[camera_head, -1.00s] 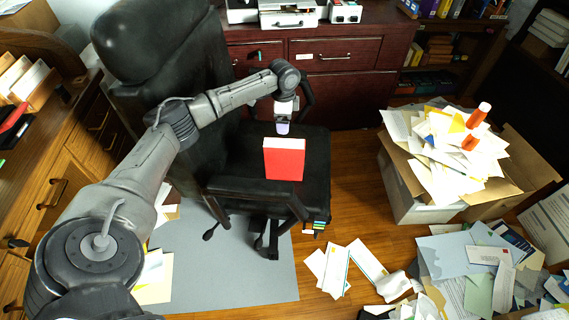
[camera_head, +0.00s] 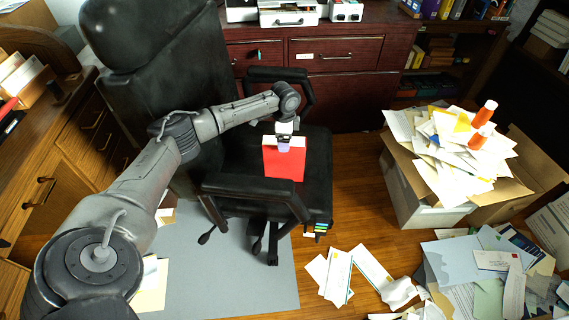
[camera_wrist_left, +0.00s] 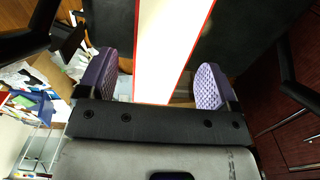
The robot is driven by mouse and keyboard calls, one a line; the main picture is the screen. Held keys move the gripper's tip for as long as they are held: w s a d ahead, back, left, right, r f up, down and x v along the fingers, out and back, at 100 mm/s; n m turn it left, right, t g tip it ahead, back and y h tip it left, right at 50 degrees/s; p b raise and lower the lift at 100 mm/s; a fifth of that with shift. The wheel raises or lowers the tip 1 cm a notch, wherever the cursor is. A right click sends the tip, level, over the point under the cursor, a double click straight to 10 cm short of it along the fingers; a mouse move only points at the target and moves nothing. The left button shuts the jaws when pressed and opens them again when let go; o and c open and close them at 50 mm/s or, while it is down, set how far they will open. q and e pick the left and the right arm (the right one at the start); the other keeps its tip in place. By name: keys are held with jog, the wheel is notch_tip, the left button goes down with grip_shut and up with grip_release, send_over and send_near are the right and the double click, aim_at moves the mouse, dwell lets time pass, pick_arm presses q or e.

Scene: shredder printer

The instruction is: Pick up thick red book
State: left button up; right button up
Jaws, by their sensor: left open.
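The thick red book (camera_head: 284,163) stands upright on the black seat of the office chair (camera_head: 318,150) in the head view. My left gripper (camera_head: 284,146) is at the book's top edge, coming from above and behind. In the left wrist view the book's white page block (camera_wrist_left: 170,45) with thin red cover edges lies between the two purple finger pads of my left gripper (camera_wrist_left: 152,84). The fingers are open, with a gap visible on each side of the book. My right gripper is in neither view.
The chair's armrests (camera_head: 255,188) and tall backrest flank the book. A dark red cabinet (camera_head: 345,55) stands behind. A box heaped with papers (camera_head: 440,200) is at right, and loose envelopes (camera_head: 345,275) lie on the wooden floor.

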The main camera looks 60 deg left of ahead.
aim_at(284, 160)
pick_arm(q)
notch_tip(284, 160, down, 2)
jog(key=shift+f+b, duration=0.2)
jog(key=shift+b, duration=0.25)
grip_shut()
dwell(0.4)
jog(key=shift+r, duration=0.15)
